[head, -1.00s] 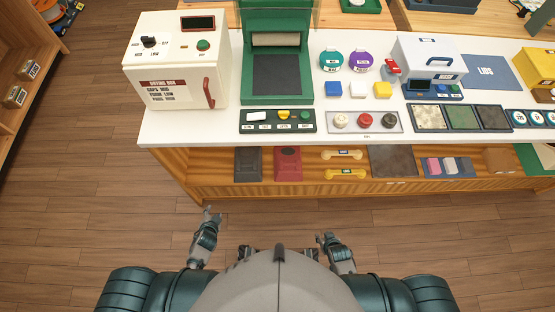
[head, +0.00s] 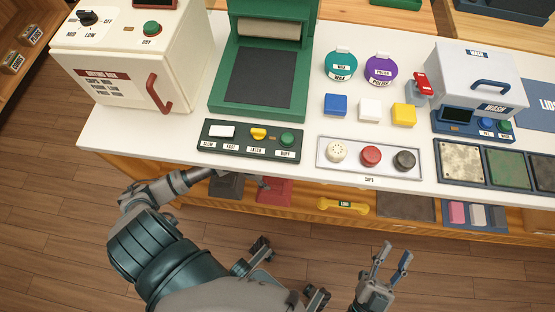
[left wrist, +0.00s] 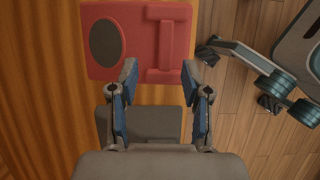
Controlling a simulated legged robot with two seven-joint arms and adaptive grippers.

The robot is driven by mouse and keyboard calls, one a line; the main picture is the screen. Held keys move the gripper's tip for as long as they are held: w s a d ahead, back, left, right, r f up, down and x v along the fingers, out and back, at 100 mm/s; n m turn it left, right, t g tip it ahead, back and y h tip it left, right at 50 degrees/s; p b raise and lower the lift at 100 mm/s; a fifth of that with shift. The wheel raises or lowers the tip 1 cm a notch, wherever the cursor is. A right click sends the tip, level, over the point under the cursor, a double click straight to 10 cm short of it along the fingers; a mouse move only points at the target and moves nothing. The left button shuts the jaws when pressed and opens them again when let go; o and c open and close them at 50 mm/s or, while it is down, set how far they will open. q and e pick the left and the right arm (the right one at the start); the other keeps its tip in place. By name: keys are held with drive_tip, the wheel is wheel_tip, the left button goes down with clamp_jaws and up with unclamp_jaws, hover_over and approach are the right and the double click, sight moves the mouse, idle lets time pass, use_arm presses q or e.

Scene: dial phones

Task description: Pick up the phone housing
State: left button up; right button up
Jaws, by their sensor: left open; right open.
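A red phone housing (head: 277,191) lies on the shelf under the counter, partly hidden by the counter edge. In the left wrist view the red housing (left wrist: 158,56) shows a dark oval and a raised bar. A dark grey housing (head: 226,188) lies to its left; in the left wrist view it (left wrist: 150,122) shows between and behind my fingers. My left gripper (left wrist: 159,72) is open and empty, its fingertips over the red housing's near edge; contact cannot be told. In the head view the left gripper (head: 262,184) reaches under the counter. My right gripper (head: 393,254) is open and empty, before the shelf.
The white counter (head: 300,165) overhangs the shelf. A yellow handset (head: 343,206) lies right of the red housing.

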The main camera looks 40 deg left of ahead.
sight(274, 187)
use_arm(q)
drive_tip(key=d+f, duration=0.1)
drive_tip(key=f+b, duration=0.1)
drive_tip(key=d+f, duration=0.1)
drive_tip(key=f, duration=0.1)
drive_tip(key=shift+w+d+b, duration=0.25)
drive_tip(key=shift+d+b, duration=0.1)
drive_tip(key=shift+b, duration=0.05)
drive_tip(key=shift+a+f, duration=0.1)
drive_tip(key=shift+f, duration=0.05)
drive_tip(key=shift+a, duration=0.35)
drive_tip(key=shift+c, duration=0.3)
drive_tip(key=shift+d, duration=0.2)
drive_tip(key=c, duration=0.8)
drive_tip(key=shift+d, duration=0.15)
clamp_jaws()
use_arm(e)
drive_tip(key=shift+s+d+r+m+t, duration=0.2)
drive_tip(key=shift+s+d+r+t, duration=0.1)
drive_tip(key=shift+s+r+t, duration=0.25)
drive_tip(key=shift+s+d+r+m+t, duration=0.25)
drive_tip(key=shift+s+r+t, duration=0.15)
drive_tip(key=shift+s+t, duration=0.3)
drive_tip(key=shift+s+d+r+m+t, duration=0.15)
drive_tip(key=shift+s+d+r+t, duration=0.25)
drive_tip(key=shift+t, duration=0.35)
